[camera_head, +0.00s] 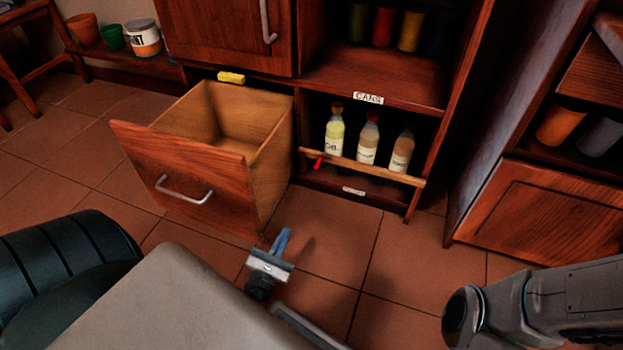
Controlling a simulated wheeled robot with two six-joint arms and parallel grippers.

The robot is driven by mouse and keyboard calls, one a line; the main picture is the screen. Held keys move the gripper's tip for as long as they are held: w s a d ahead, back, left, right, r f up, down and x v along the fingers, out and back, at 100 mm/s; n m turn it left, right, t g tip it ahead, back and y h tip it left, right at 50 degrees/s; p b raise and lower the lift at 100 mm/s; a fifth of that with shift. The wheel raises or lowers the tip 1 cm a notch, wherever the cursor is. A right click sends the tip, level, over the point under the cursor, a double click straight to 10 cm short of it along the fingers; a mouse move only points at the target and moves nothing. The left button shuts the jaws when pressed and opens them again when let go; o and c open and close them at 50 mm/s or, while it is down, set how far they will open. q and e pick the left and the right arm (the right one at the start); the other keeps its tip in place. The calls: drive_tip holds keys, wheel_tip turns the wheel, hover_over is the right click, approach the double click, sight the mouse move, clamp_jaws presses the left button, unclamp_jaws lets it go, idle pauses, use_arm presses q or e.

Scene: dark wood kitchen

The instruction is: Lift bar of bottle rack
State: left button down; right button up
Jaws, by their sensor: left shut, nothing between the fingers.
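The bottle rack's bar (372,168) is a light wooden strip across the front of the low shelf. A small red piece (318,163) shows near its left end. Behind the bar stand three bottles: a yellow-green one (334,137), a pale one with a dark red cap (367,145) and a tan one (402,153). The bar hides part of their lower ends. My left gripper (281,241), with blue fingers, is shut and empty. It is over the floor in front of the cabinet, below and left of the bar and apart from it. My right gripper is out of view.
An open, empty-looking wooden drawer (185,165) juts out left of the rack. A yellow block (231,77) sits at its back edge. The shelf above carries a "CANS" label (368,98). A cabinet (552,212) stands at right. Tiled floor (335,240) before the rack is clear.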

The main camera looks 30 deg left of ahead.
use_arm(q)
drive_tip(key=b+x, duration=0.3)
drive_tip(key=x, duration=1.5)
drive_tip(key=shift+w, duration=0.2)
drive_tip(key=shift+r, duration=0.1)
